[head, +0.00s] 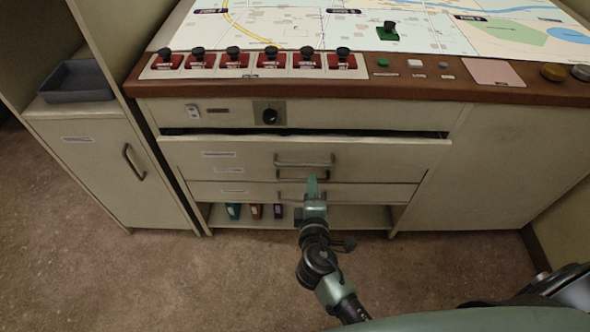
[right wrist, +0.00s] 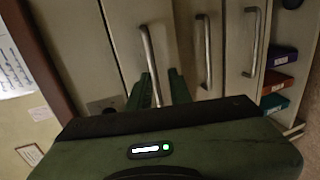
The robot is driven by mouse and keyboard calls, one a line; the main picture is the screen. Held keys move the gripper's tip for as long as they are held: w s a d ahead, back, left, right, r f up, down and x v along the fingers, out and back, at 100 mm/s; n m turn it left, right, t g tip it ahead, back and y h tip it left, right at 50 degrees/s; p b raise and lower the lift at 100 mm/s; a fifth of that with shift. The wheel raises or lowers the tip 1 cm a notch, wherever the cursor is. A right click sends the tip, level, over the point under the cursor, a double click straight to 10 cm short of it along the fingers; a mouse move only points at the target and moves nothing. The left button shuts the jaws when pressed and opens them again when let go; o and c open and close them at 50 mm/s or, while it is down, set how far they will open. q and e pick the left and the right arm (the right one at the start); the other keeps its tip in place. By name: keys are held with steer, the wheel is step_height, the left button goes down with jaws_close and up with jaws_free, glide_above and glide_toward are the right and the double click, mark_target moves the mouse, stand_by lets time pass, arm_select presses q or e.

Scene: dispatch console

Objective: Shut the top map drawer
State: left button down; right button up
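The top map drawer (head: 380,158) is in the cabinet under the console, in the head view. It stands out a little, with a dark gap along its top edge. Its bar handle (head: 303,160) is at the middle of its front; the handle also shows in the right wrist view (right wrist: 149,58). My right gripper (head: 312,181) is in front of the drawers, just below that handle in the picture. In the right wrist view its two fingers (right wrist: 161,88) are apart, with the lower end of the handle appearing between them. Contact cannot be told. My left gripper is not in view.
Two more drawers with handles (right wrist: 204,52) sit below the top one. Under them an open shelf holds several coloured binders (head: 255,211). The console top (head: 400,85) carries red switches and a map. A side cabinet (head: 105,165) with a grey tray (head: 75,81) stands at left.

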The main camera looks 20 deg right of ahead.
mark_target(312, 164)
steer(key=x, duration=0.5)
steer(key=r+x, duration=0.1)
steer(key=x, duration=0.1)
steer(key=shift+w+d, duration=0.2)
steer(key=shift+w, duration=0.25)
jaws_close()
stand_by(1.0)
